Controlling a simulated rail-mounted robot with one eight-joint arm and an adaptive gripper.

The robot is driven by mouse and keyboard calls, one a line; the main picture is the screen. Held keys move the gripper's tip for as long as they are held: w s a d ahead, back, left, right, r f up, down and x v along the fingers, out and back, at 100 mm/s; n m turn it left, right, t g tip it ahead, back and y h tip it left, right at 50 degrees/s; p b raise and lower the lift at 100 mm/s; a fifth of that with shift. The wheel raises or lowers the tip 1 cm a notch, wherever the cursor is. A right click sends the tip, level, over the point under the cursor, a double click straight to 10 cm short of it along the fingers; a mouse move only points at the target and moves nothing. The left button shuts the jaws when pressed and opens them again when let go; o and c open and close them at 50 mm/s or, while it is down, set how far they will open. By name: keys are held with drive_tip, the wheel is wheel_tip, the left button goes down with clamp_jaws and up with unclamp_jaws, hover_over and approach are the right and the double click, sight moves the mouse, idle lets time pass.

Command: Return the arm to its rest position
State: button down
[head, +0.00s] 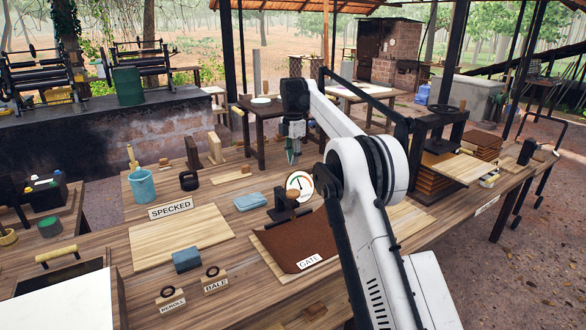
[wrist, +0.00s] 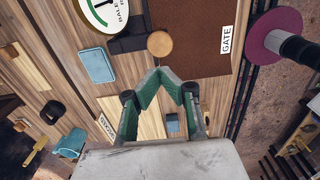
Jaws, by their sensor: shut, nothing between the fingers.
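My white arm rises from the lower right in the head view and bends over the workbench. My gripper (head: 292,156) hangs from it, pointing down, above the bench near the dial gauge (head: 299,185). In the wrist view its green-padded fingers (wrist: 170,76) are drawn together, with nothing held between them. The gripper is apart from the bench top and touches nothing that I can see. Below it in the wrist view are a round wooden knob (wrist: 160,44) and the brown GATE sheet (wrist: 202,40).
A press with stacked brown sheets (head: 432,178) stands at the right. The air around my gripper looks free.

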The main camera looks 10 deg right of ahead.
drive_tip(key=shift+r, duration=0.2)
drive_tip(key=s+r+m+t+b, duration=0.1)
drive_tip(key=s+r+m+t, duration=0.1)
drive_tip(key=s+r+m, duration=0.6)
drive_tip(key=s+r+m+t+b, duration=0.2)
drive_tip(key=s+r+m, duration=0.15)
drive_tip(key=s, duration=1.45)
drive_tip(key=s+f+m+t+b, duration=0.1)
drive_tip(key=s+f+m, duration=0.4)
drive_tip(key=s, duration=0.9)
drive_tip(key=s+f+m+t, duration=0.2)
drive_tip(key=s+f+m, duration=0.3)
drive_tip(key=s+f, duration=0.5)
drive_tip(key=s, duration=0.5)
drive_tip(key=shift+s+f+b, duration=0.25)
drive_tip(key=shift+f+b, duration=0.1)
drive_tip(key=shift+f, duration=0.05)
